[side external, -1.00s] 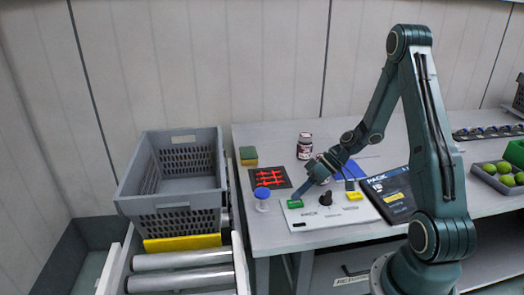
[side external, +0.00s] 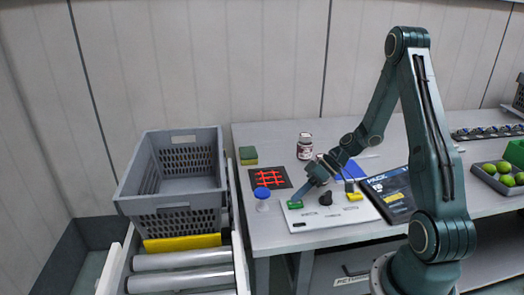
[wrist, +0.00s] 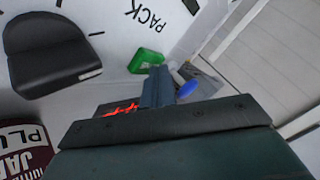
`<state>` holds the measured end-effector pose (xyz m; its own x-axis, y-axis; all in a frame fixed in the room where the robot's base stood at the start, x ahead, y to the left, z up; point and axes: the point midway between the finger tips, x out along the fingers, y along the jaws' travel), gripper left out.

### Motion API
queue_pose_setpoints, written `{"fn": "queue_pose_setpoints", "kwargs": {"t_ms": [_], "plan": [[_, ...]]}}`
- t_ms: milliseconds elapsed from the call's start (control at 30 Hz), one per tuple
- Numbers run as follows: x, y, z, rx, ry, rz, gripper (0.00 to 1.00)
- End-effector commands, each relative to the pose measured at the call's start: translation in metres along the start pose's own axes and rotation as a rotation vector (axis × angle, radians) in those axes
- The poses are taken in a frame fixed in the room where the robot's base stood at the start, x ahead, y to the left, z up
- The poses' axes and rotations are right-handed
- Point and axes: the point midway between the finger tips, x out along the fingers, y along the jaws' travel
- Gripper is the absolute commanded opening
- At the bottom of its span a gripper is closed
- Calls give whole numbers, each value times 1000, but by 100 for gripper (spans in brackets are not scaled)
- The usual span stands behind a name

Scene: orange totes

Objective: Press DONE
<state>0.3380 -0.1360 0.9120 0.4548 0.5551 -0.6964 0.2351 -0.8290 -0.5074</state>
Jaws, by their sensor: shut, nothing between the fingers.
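A white panel (side external: 345,211) lies on the grey table and carries a green button (side external: 295,205), a black knob (side external: 326,198) and a yellow button (side external: 354,196). I cannot read a DONE label. My gripper (side external: 300,198) is shut and empty, pointing down at the panel's left end. Its tip is right at the green button; I cannot tell whether they touch. In the wrist view, the shut fingers (wrist: 158,78) are just beside the green button (wrist: 147,61). The black knob (wrist: 52,52) shows at upper left near the word PACK.
A blue-capped container (side external: 262,198) and a dark mat with red lines (side external: 270,179) are left of the panel. A brown jar (side external: 305,146) stands behind. A grey crate (side external: 165,208) sits beyond the table's left edge. A dark PACK box (side external: 388,197) lies right.

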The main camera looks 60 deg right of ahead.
Motion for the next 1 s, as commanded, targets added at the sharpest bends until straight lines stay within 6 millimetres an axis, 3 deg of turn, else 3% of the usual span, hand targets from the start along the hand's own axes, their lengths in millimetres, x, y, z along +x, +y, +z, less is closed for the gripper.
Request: {"fn": "queue_pose_setpoints", "kwargs": {"t_ms": [1000], "plan": [[-5, -3, -4, -1, 0, 2, 0]]}}
